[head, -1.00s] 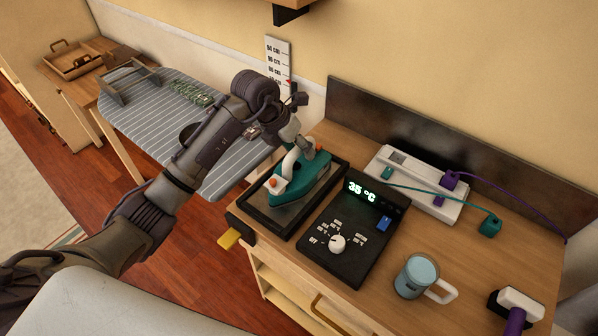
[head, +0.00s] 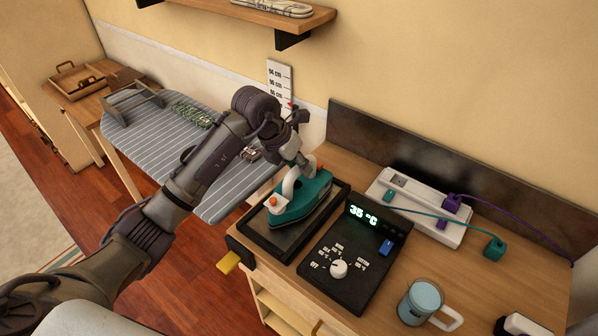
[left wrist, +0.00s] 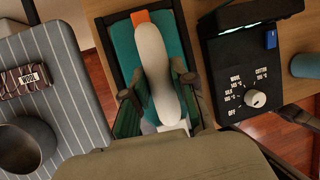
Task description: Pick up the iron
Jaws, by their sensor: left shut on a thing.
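The teal iron (head: 305,202) with a white handle and orange parts sits on a dark tray (head: 262,233) on the wooden counter. My left gripper (head: 303,158) reaches down onto the iron's handle from above. In the left wrist view the white handle (left wrist: 157,60) lies between the two fingers of my left gripper (left wrist: 157,100), which is shut on it. The iron (left wrist: 122,50) appears level and low over the tray; I cannot tell whether it touches.
A black control panel (head: 345,262) reading 35 °C stands right of the tray. Behind it are a white power strip (head: 425,208) with plugs and a teal cord. A mug (head: 422,302) is at the front right. A striped ironing board (head: 230,185) is at left.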

